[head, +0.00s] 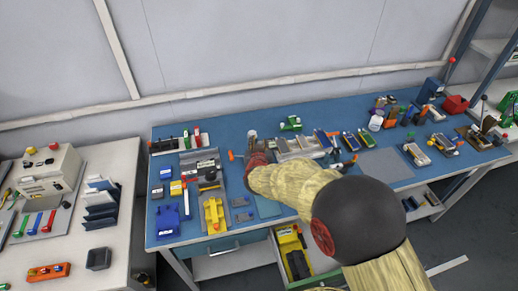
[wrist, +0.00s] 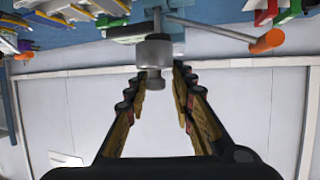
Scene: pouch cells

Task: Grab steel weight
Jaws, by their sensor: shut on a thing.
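The steel weight (wrist: 153,50) is a grey metal cylinder with a narrower knob, seen in the wrist view at the fingertips. My gripper (wrist: 158,72) is shut on it, one finger on each side at the knob end. In the head view my gripper (head: 256,160) is over the middle of the blue bench, near the back. A small grey cylinder (head: 252,135) shows just beyond it there and looks like the weight. My arm hides part of the bench. I cannot tell whether the weight touches the bench.
An orange-handled tool (wrist: 268,41) is close to the weight in the wrist view. On the blue bench (head: 228,243), a yellow device (head: 214,214) stands to the left, and trays and cells crowd the right. A grey mat (head: 385,165) is bare. A drawer (head: 292,252) stands open below.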

